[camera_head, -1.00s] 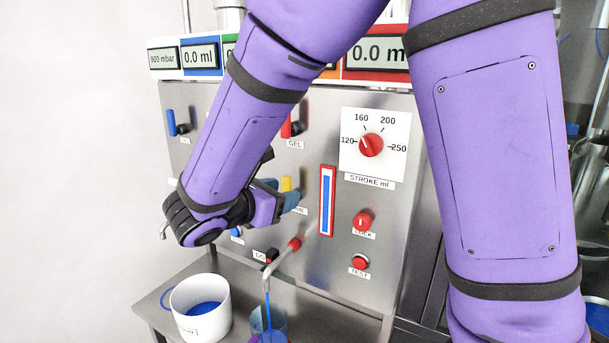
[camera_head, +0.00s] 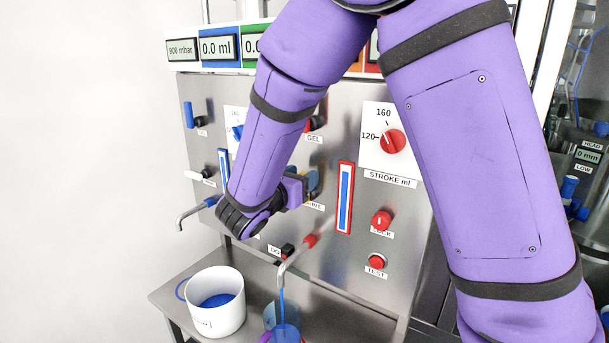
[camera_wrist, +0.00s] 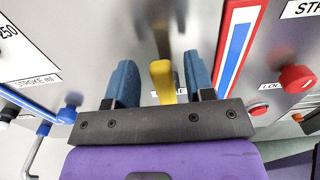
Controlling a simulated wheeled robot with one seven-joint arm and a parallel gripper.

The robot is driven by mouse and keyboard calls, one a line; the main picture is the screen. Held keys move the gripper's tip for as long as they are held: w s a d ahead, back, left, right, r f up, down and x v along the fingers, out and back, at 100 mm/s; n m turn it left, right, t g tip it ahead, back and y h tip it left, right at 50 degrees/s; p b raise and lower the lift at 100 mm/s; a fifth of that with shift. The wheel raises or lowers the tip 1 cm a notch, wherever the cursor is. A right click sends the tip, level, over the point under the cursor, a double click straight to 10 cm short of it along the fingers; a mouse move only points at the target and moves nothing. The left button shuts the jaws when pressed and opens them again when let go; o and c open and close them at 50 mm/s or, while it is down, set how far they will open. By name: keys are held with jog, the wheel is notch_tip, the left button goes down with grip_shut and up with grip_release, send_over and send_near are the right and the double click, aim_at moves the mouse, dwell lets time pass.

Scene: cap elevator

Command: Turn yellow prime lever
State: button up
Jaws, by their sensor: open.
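The yellow prime lever (camera_wrist: 162,80) shows in the wrist view, sticking out from the grey panel between my gripper's two blue fingers. My gripper (camera_wrist: 160,85) is open around it, with a gap on each side, the wider one on the left. In the head view my gripper (camera_head: 312,182) is at the panel, below the GEL label, and mostly hides the lever. Only part of the PRIME label (camera_head: 316,206) shows there.
To the right of my gripper are a red-framed blue gauge (camera_head: 345,198), a stroke dial (camera_head: 392,141), a red lock knob (camera_head: 381,220) and a red test button (camera_head: 377,261). A white bucket (camera_head: 215,316) stands on the shelf.

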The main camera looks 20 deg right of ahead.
jog(key=shift+x, duration=0.8)
jog(key=shift+c, duration=0.2)
grip_shut()
